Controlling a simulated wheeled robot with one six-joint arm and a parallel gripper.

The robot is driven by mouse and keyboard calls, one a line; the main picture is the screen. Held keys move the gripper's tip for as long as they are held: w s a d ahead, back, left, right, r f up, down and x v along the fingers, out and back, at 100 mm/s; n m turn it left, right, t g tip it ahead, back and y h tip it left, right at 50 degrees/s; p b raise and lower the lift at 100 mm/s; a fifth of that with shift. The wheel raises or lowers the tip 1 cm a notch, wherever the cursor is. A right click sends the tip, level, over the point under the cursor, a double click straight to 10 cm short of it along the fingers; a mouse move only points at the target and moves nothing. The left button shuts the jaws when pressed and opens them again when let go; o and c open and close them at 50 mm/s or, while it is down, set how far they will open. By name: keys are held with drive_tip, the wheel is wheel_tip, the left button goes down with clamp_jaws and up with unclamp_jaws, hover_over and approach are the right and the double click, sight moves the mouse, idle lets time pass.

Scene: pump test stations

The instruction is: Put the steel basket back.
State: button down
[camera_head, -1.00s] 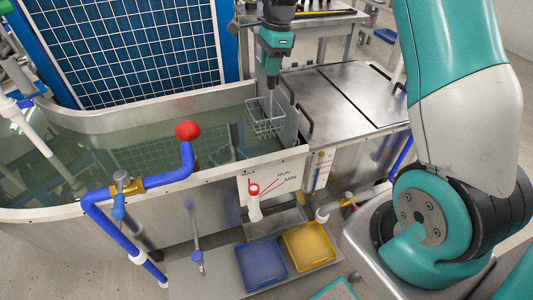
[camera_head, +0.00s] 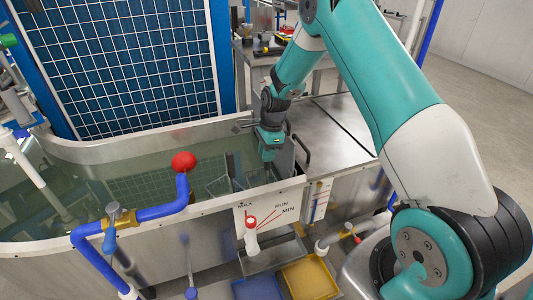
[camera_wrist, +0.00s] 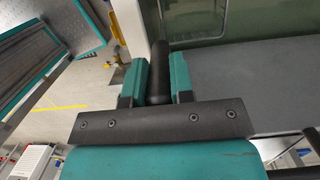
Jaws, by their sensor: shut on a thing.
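My gripper (camera_head: 270,155) points down at the right end of the water tank (camera_head: 130,222), just inside its wall. In the wrist view the two teal jaws (camera_wrist: 157,88) are shut on an upright black handle (camera_wrist: 158,72), which I take to be the steel basket's. The wire body of the basket cannot be made out clearly below the jaws. A pale wire outline (camera_head: 218,187) shows in the water left of the gripper; I cannot tell whether it belongs to the basket.
A steel cover (camera_head: 330,130) with dark handles lies right of the tank. A MAX/RUN/MIN plate (camera_head: 268,215) is on the tank's front. Yellow (camera_head: 309,279) and blue (camera_head: 257,288) trays sit below.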

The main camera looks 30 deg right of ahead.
drive_tip(key=shift+f, duration=0.2)
drive_tip(key=c, duration=1)
unclamp_jaws()
wheel_tip(320, 180, up, 12)
drive_tip(key=d, duration=0.2)
drive_tip(key=s+a+r+n, duration=0.5)
drive_tip(key=a+r+n, duration=0.1)
drive_tip(key=a, duration=0.2)
drive_tip(key=s+a+r+n, duration=0.3)
drive_tip(key=s+a+n, duration=0.1)
drive_tip(key=s+n, duration=0.3)
drive_tip(key=s+a+r+n+y, duration=0.1)
drive_tip(key=s+a+n, duration=0.4)
drive_tip(key=s, duration=0.6)
drive_tip(key=s+a+r+n+y, duration=0.1)
drive_tip(key=s+a+r+n, duration=0.3)
drive_tip(key=s+n, duration=0.4)
drive_tip(key=shift+s+a+r+n+p, duration=0.3)
drive_tip(key=shift+s+a+r+n, duration=0.15)
drive_tip(key=shift+n, duration=0.35)
